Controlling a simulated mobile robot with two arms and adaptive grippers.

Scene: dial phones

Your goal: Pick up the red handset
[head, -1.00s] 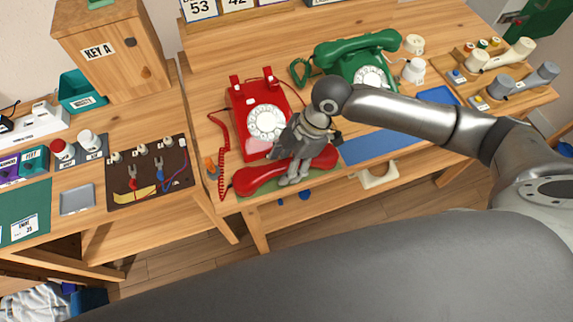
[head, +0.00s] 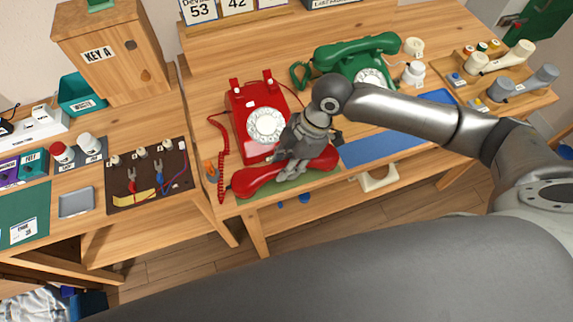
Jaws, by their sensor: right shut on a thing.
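The red handset (head: 252,181) lies lengthwise along the front edge of the table, over a green mat (head: 290,187). My right gripper (head: 288,172) reaches down from above and is shut on the middle of the handset. I cannot tell whether the handset is clear of the mat. The red dial phone (head: 258,112) stands just behind it, its cradle empty. A coiled red cord (head: 220,150) runs down on the left to the handset's left end. My left gripper is not in view.
A green phone (head: 360,65) with its handset on stands behind my right arm. A blue mat (head: 378,148) lies right of the red handset. Wooden trays with handset parts (head: 500,85) are at the right. A tool board (head: 148,175) lies on the left table.

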